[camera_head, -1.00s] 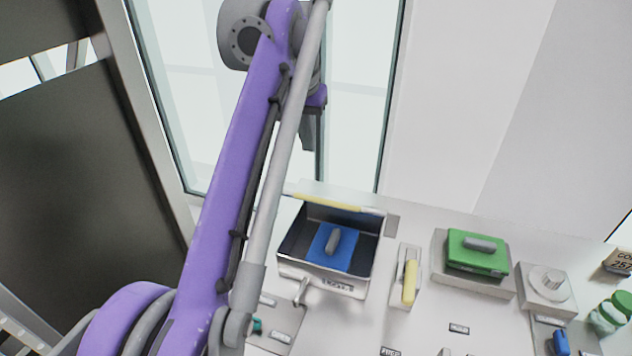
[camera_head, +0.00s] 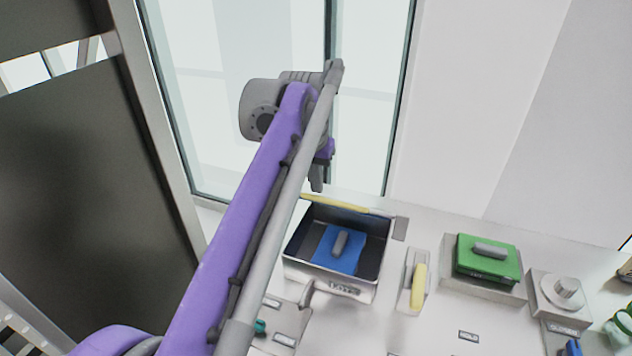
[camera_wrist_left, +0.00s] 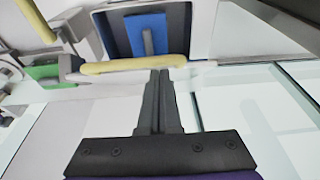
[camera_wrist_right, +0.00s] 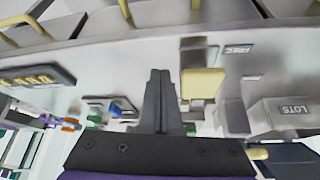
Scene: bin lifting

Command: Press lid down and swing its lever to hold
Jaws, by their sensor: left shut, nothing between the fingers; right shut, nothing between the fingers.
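A grey metal bin (camera_head: 330,286) stands on the white worktop with its top open. A yellow bar (camera_head: 335,204) runs along its back edge, seemingly the raised lid's edge; the same bar (camera_wrist_left: 132,65) crosses the left wrist view. A yellow-handled lever (camera_head: 418,287) stands on a plate right of the bin. My left gripper (camera_head: 317,183) is behind the bin, and in the left wrist view its fingers (camera_wrist_left: 160,75) are shut and empty, their tips near the bar. My right gripper (camera_wrist_right: 158,75) is shut and empty in the right wrist view, outside the head view.
Inside the bin lies a blue block (camera_head: 339,250) with a grey handle. A green block (camera_head: 487,260) sits on a grey stand farther right, beside a round knob (camera_head: 567,287). Glass panes stand behind the worktop. My left arm crosses the head view's left half.

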